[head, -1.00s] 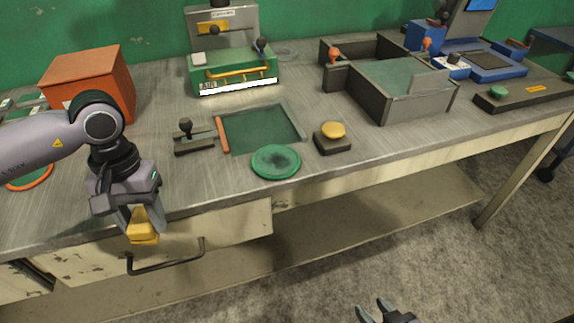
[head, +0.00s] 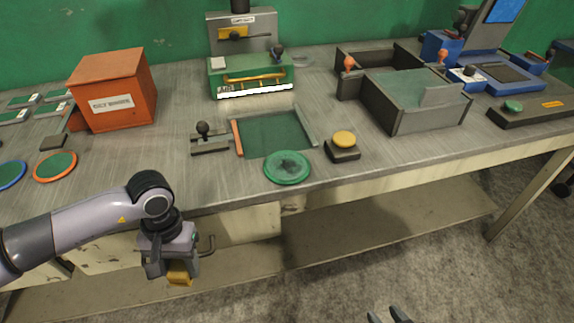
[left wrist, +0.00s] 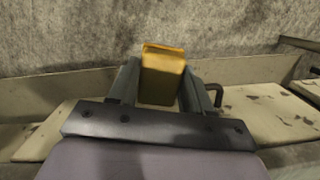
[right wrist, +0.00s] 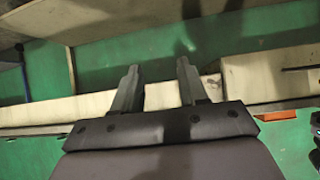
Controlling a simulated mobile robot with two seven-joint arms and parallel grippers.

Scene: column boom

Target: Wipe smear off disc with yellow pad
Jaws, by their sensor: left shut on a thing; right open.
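The green disc (head: 287,167) lies on the bench near its front edge, with a dark smear on its middle. My left gripper (head: 178,270) is shut on the yellow pad (head: 180,278) and holds it in front of the bench, below the top's edge, left of the disc and apart from it. The left wrist view shows the pad (left wrist: 162,75) between the two fingers. My right gripper (head: 388,317) shows at the bottom edge, away from the bench; in the right wrist view its fingers (right wrist: 158,85) are apart with nothing between them.
Behind the disc are a dark green recessed plate (head: 272,135) and a black-knobbed block (head: 208,140). A yellow-topped button (head: 344,140) stands right of the disc. An orange box (head: 115,92), an orange-rimmed disc (head: 55,166) and a blue-rimmed disc (head: 8,174) are at the left. A drawer handle is by my left gripper.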

